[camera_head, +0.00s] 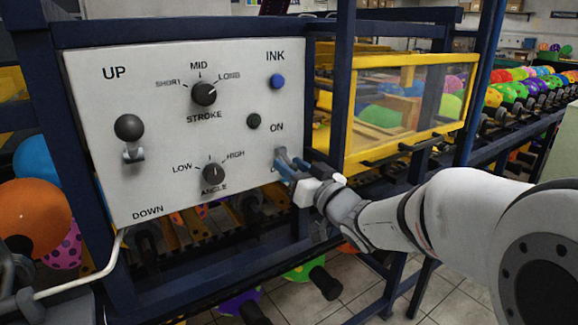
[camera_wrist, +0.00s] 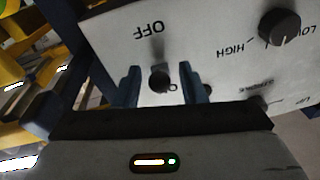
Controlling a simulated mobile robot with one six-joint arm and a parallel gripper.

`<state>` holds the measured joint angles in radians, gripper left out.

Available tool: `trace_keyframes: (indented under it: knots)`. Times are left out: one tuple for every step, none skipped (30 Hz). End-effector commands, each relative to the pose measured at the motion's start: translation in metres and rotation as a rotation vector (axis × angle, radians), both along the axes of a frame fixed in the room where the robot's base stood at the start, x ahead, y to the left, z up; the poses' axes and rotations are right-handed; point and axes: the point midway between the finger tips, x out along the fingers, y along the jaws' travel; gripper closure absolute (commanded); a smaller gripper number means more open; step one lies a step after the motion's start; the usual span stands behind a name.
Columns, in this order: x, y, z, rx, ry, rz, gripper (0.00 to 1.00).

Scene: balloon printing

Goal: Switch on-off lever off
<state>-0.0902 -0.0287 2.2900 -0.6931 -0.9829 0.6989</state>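The on-off lever's dark round knob (camera_wrist: 159,81) shows in the wrist view between my two blue fingers. Its blurred stem lies on the "OFF" side of the knob. My gripper (camera_wrist: 162,86) is open, with a small gap on each side of the knob.
The panel also carries an up-down lever (camera_head: 128,128), a stroke knob (camera_head: 204,93), an angle knob (camera_head: 214,173), a blue ink button (camera_head: 277,81) and a dark green button (camera_head: 253,121). A yellow-framed guard (camera_head: 402,60) and blue posts stand right of the panel.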

Motion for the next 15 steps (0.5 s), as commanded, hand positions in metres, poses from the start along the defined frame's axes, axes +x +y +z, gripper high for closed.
trace_keyframes:
  knots:
    - [-0.006,-0.006,-0.001,0.000,-0.001,-0.003,0.62]
    - [-0.010,-0.009,-0.002,0.000,-0.002,-0.004,0.62]
    - [-0.016,-0.013,-0.003,-0.001,-0.001,-0.004,0.62]
    - [-0.020,-0.017,-0.004,0.000,-0.002,-0.005,0.62]
    - [-0.025,-0.020,-0.004,0.001,-0.002,-0.004,0.62]
    - [-0.030,-0.024,-0.005,0.000,-0.002,-0.005,0.62]
    - [-0.034,-0.027,-0.006,-0.001,-0.001,-0.004,0.62]
    - [-0.038,-0.029,-0.007,0.000,-0.002,-0.004,0.62]
    - [-0.042,-0.033,-0.007,0.000,-0.002,-0.004,0.62]
    - [-0.045,-0.035,-0.008,0.000,-0.002,-0.004,0.62]
    - [-0.048,-0.036,-0.008,0.000,-0.002,-0.002,0.62]
    - [-0.050,-0.038,-0.008,0.000,-0.002,-0.002,0.62]
    - [-0.052,-0.039,-0.009,0.000,-0.002,-0.002,0.62]
    - [-0.053,-0.040,-0.009,0.000,-0.001,-0.002,0.62]
    - [-0.054,-0.041,-0.010,0.000,-0.001,-0.001,0.62]
